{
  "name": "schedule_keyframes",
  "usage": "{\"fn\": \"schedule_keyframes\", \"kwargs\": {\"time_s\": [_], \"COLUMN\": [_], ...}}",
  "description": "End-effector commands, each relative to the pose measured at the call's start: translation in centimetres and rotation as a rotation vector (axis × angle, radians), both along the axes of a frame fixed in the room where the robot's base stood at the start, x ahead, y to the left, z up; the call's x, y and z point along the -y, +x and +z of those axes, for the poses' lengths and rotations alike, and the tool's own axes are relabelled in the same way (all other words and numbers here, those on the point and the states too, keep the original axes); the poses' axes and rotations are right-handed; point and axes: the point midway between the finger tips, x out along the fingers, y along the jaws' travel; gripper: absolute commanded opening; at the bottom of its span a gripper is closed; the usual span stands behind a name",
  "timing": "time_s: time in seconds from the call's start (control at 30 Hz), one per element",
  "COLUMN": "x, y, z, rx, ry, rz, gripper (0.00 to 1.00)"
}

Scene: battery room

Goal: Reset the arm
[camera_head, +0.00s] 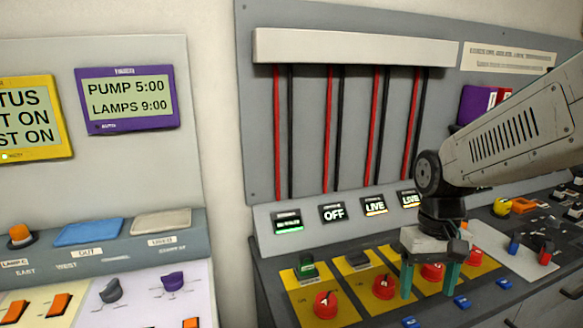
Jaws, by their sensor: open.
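My gripper (429,279) points down over the yellow-marked panel on the right, its two green fingers apart with nothing held between them. My arm reaches in from the right edge. A red knob (432,271) shows between and behind the fingers; whether a finger touches it I cannot tell.
A red knob (326,304) and a green switch (307,266) stand left on the panel. Small displays (334,212) line its back, under red and black cables. A purple screen (126,99) reads PUMP 5:00, LAMPS 9:00. A left console holds a blue pad (89,232) and orange switches.

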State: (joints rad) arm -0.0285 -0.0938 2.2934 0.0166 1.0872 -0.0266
Motion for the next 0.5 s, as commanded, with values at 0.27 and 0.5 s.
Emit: {"fn": "schedule_keyframes", "kwargs": {"time_s": [0.27,0.5], "x": [0.9,1.3], "y": [-9.9,-15.0], "z": [4.2,5.8], "rx": [0.072,0.182], "ry": [-0.013,-0.016], "rz": [-0.028,-0.043], "gripper": [0.68,0.68]}}
